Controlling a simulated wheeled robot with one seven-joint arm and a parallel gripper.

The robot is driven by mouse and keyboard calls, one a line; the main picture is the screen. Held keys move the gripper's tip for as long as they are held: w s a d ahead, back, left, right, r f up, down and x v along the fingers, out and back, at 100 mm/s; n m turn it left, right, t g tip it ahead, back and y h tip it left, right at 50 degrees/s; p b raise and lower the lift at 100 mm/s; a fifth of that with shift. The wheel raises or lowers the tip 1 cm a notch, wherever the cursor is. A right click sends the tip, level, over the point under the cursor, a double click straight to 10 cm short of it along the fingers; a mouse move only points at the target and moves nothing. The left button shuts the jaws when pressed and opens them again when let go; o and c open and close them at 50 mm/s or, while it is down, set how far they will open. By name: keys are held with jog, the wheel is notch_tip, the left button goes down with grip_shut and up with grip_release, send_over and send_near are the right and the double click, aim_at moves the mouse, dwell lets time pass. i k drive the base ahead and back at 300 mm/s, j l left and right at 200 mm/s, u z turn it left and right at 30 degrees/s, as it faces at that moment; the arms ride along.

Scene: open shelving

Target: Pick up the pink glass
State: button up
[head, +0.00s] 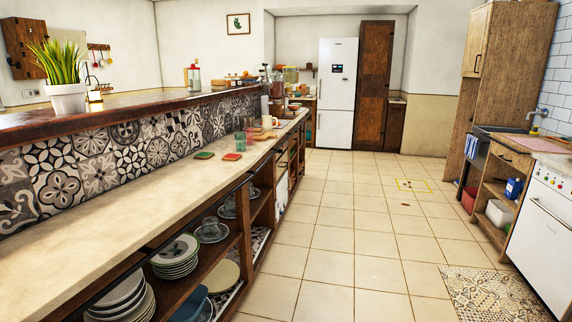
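A small pinkish glass (249,137) appears to stand on the long pale counter (120,222), some way down it and close to the tiled backsplash. It is small in the head view, and its outline is partly hard to tell. A green glass (240,143) stands just in front of it and to its left. My gripper is not in view.
Green and red coasters (232,157) lie on the counter nearer than the glasses. A white mug (268,122) stands beyond them. Open shelves below hold stacked plates (175,256).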

aim_at(249, 131)
jog(key=i, duration=3.45)
jog(key=i+l, duration=0.1)
jog(key=i, duration=0.5)
jog(key=i+u, duration=0.1)
jog(key=i, duration=0.55)
